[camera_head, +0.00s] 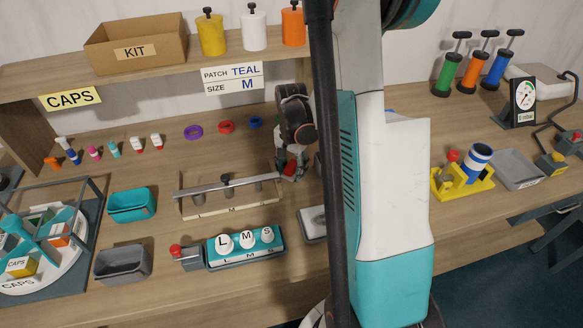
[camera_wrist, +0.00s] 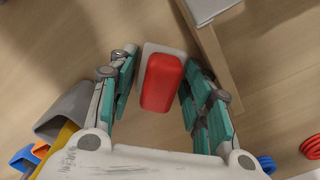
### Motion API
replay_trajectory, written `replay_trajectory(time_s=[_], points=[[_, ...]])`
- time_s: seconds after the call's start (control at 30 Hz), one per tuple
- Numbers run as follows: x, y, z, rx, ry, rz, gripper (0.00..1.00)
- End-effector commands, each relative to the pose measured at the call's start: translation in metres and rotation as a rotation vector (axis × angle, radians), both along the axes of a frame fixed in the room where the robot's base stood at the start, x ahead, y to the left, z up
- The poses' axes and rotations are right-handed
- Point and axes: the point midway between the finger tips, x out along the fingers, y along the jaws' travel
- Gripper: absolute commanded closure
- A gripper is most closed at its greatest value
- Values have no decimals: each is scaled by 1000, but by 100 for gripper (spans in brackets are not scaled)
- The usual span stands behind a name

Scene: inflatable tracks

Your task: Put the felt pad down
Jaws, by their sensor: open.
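The felt pad seems to be the piece with a red rounded block (camera_wrist: 163,82) as its grip on a pale flat base (camera_wrist: 150,48). In the wrist view it lies on or just above the wooden bench top; I cannot tell which. My gripper (camera_wrist: 158,60) is open, with its teal-lined fingers on both sides of the red block and gaps visible between. In the head view my gripper (camera_head: 290,168) is low over the bench, right of the wooden board with a metal bar (camera_head: 228,186). A little red shows at its fingers; my arm hides part of the area.
A wooden edge (camera_wrist: 207,48) runs close to the right finger. A teal block with L, M, S knobs (camera_head: 245,245), a teal bin (camera_head: 131,205) and a grey bin (camera_head: 122,263) stand at front left. Coloured rings (camera_head: 227,127) lie behind. A yellow stand (camera_head: 462,180) is at right.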

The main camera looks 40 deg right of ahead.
Motion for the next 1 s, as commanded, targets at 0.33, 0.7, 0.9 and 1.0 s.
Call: replay_trajectory(time_s=[0.33,0.7,0.9,1.0], points=[[0,0,54,0,0,0,55],[0,0,115,0,0,0,55],[0,0,123,0,0,0,55],[0,0,123,0,0,0,55]])
